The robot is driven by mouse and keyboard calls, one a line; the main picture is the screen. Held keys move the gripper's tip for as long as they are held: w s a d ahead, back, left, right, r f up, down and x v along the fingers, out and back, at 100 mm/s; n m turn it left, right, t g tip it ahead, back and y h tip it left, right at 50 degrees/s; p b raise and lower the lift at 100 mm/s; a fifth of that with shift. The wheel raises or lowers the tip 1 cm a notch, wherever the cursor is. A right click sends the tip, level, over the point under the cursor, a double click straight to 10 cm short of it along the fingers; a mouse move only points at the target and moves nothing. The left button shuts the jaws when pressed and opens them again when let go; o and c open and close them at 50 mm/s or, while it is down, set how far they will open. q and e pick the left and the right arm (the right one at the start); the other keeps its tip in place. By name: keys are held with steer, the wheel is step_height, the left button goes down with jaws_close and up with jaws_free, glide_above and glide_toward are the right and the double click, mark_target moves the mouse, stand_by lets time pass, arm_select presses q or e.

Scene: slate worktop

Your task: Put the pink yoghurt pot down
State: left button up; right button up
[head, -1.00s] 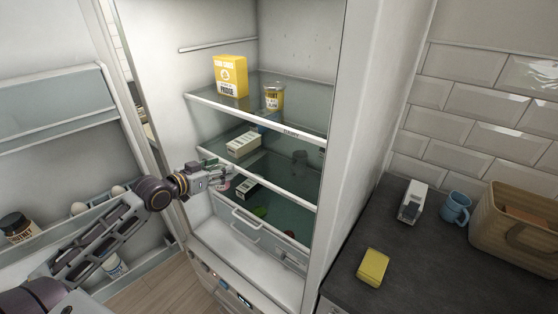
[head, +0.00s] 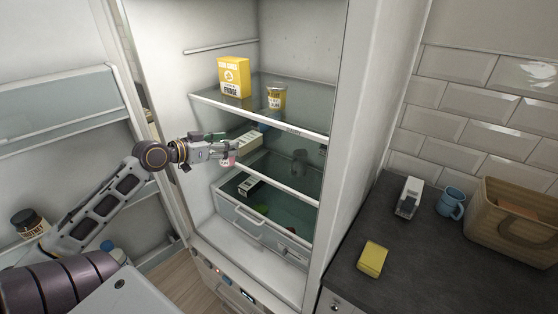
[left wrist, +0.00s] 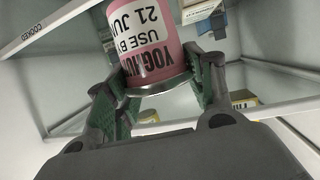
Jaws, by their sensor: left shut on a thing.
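The pink yoghurt pot (head: 229,160) is held by my left gripper (head: 232,150) at the open fridge, near the left end of the middle shelf's front edge. The arm and gripper partly hide the pot in the head view. In the left wrist view the pot (left wrist: 144,38) is large, with a white label whose print appears upside down. The fingers of the gripper (left wrist: 160,82) close on it from both sides. I cannot tell whether the pot touches the shelf. My right gripper is not in view.
The upper shelf (head: 210,101) holds a yellow box (head: 233,77) and a yellow pot (head: 276,97). A pale carton (head: 248,143) lies on the middle shelf. Another carton (head: 249,186) lies lower, above the drawer front (head: 250,222). The open fridge door stands left.

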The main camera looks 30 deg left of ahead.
arm_select(q)
steer(key=shift+s+d+f+m+h, duration=0.2)
steer(key=shift+d+f+m+h, duration=0.1)
steer(key=shift+d+f+h, duration=0.25)
steer(key=shift+s+d+f+m+h, duration=0.15)
steer(key=shift+d+f+m+h, duration=0.15)
steer(key=shift+m, duration=0.1)
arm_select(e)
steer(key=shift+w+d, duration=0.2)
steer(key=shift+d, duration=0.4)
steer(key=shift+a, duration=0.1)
